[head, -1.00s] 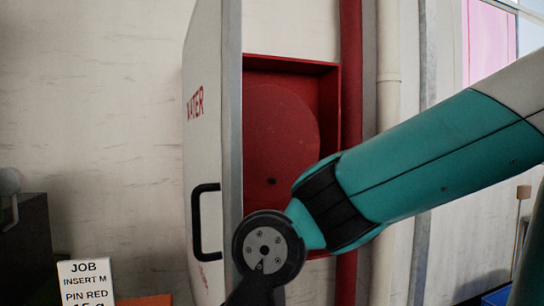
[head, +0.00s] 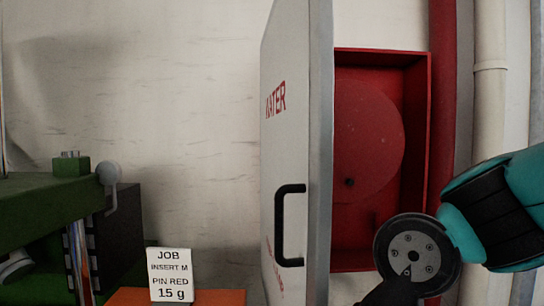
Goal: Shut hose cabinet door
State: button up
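The hose cabinet door (head: 298,160) stands open, swung out from the wall and seen at a steep angle. It is pale with red WATER lettering. Its black handle (head: 281,226) is on the left face. The red hose cabinet (head: 420,160) is on the wall behind the door, with a round red reel (head: 368,130) inside. My teal arm comes in from the right, and its dark wrist is in front of the cabinet's lower right, right of the door. The gripper's fingers are below the frame.
A white job card (head: 170,275) stands by an orange surface (head: 230,297) at the bottom left. A green and black machine (head: 60,215) is at the far left. A red pipe (head: 441,80) and a pale pipe (head: 489,100) run up the wall at right.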

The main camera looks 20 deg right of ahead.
aim_at(297, 45)
jog(key=z, duration=1.6)
jog(key=k, duration=1.2)
jog(key=u, duration=1.65)
